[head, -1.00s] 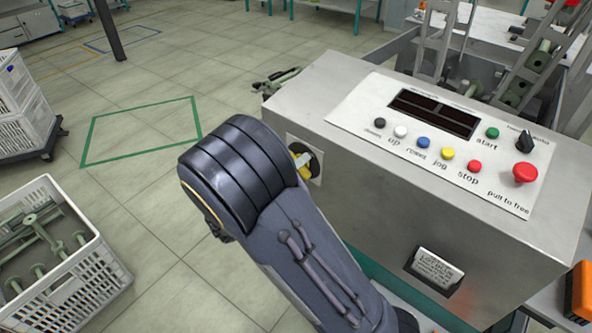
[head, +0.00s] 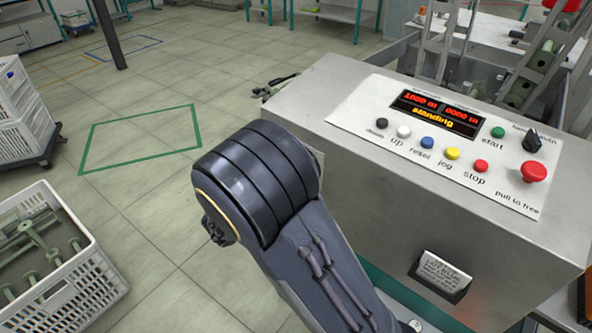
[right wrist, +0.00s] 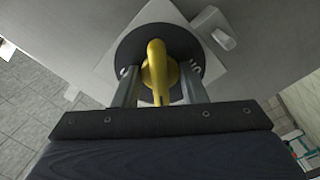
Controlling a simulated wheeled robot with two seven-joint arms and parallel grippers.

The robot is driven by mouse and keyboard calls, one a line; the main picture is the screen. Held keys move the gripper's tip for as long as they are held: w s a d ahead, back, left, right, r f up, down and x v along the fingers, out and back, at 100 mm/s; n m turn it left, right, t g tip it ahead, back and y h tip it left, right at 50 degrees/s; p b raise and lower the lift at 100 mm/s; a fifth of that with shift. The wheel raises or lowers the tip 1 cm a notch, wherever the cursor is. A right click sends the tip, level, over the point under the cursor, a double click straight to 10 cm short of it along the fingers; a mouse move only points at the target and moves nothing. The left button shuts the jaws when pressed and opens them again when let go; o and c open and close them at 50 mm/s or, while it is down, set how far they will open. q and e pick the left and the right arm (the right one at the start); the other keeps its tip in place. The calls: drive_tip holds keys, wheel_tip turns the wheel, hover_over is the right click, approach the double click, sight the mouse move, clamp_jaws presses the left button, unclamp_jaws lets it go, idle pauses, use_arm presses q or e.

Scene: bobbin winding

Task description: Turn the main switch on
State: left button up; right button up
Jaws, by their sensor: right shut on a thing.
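The main switch, a yellow handle (right wrist: 157,70) on a round black disc (right wrist: 135,50) with a pale square plate, fills the middle of the right wrist view. My right gripper (right wrist: 160,80) is shut on the yellow handle, one finger on each side of it. The handle stands upright in that view. In the head view my right arm (head: 290,215) covers the switch on the left side of the grey control cabinet (head: 330,95). The cabinet's display (head: 436,112) is lit with red and amber characters. My left gripper is in neither view.
The sloping panel carries several coloured buttons, a black selector (head: 532,141) and a red mushroom button (head: 534,172). A white crate (head: 95,285) of bobbins stands at lower left, stacked crates (head: 12,125) behind it. The floor between is clear.

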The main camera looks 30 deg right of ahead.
drive_tip(key=shift+f+m+b, duration=0.2)
drive_tip(key=shift+m+b, duration=1.3)
drive_tip(key=shift+b, duration=0.8)
drive_tip(key=shift+r, duration=0.1)
drive_tip(key=shift+m+b, duration=0.4)
drive_tip(key=shift+b, duration=0.2)
drive_tip(key=shift+m+b, duration=1.7)
drive_tip(key=shift+b, duration=0.9)
drive_tip(key=o, duration=1.6)
drive_tip(key=shift+r, duration=0.1)
drive_tip(key=shift+c, duration=0.2)
